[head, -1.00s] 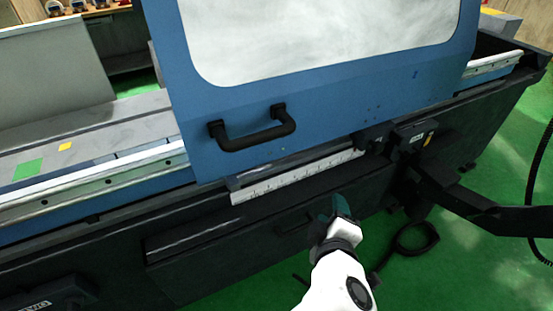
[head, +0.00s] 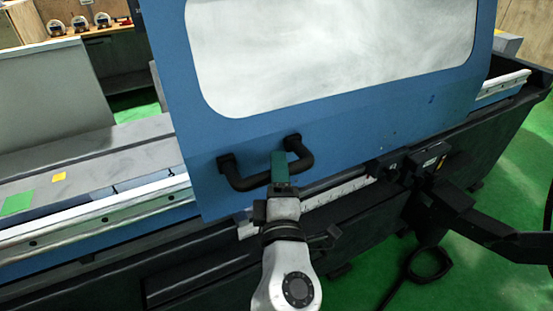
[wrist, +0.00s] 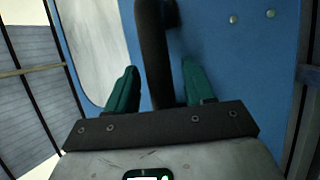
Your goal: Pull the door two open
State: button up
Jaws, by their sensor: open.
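The blue door (head: 350,130) with a large pale window fills the upper middle of the head view. Its black bar handle (head: 240,184) sits low on its left part. My gripper (head: 280,168) is at the handle, with green fingers over the bar's middle. In the wrist view the handle (wrist: 152,55) runs between the two green fingers of my gripper (wrist: 160,92). The fingers stand apart, with a gap on each side of the bar. The blue door also shows in the wrist view (wrist: 240,70).
A white rail (head: 100,220) runs along the machine front below the door. A black bracket and arm (head: 440,195) stick out at the right. Grey machine surfaces lie to the left. Green floor (head: 375,265) shows at lower right.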

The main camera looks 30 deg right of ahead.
jog(key=shift+x, duration=1.15)
jog(key=shift+c, duration=0.4)
grip_shut()
